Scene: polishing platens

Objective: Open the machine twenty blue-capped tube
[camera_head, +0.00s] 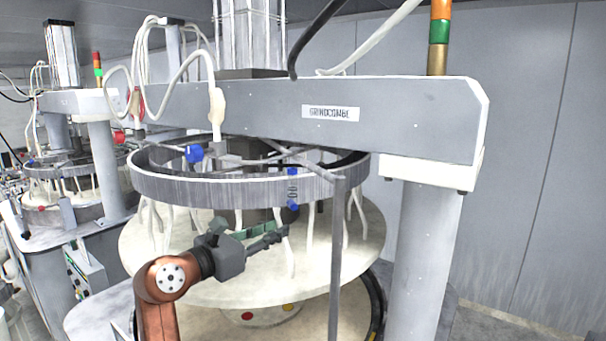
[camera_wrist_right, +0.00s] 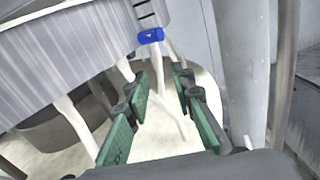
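A grey ring (camera_head: 235,190) hangs under the machine's beam, with several white tubes running down from it to the pale round platen (camera_head: 200,285). Two small blue parts sit at the ring's front right, an upper one (camera_head: 292,171) and a lower one (camera_head: 293,208), with dark marks between them too small to read. In the right wrist view, a blue cap (camera_wrist_right: 151,36) shows at the ring's lower edge above a white tube (camera_wrist_right: 168,112). My right gripper (camera_head: 279,232) is below the ring near this tube. Its green-padded fingers (camera_wrist_right: 159,80) are open, with the tube seen between them. My left gripper is out of view.
A thin grey upright bar (camera_head: 336,260) stands just right of the gripper. A thick grey column (camera_head: 425,250) is further right. A larger blue fitting (camera_head: 194,153) is at the ring's upper left. A similar machine (camera_head: 70,170) stands at left.

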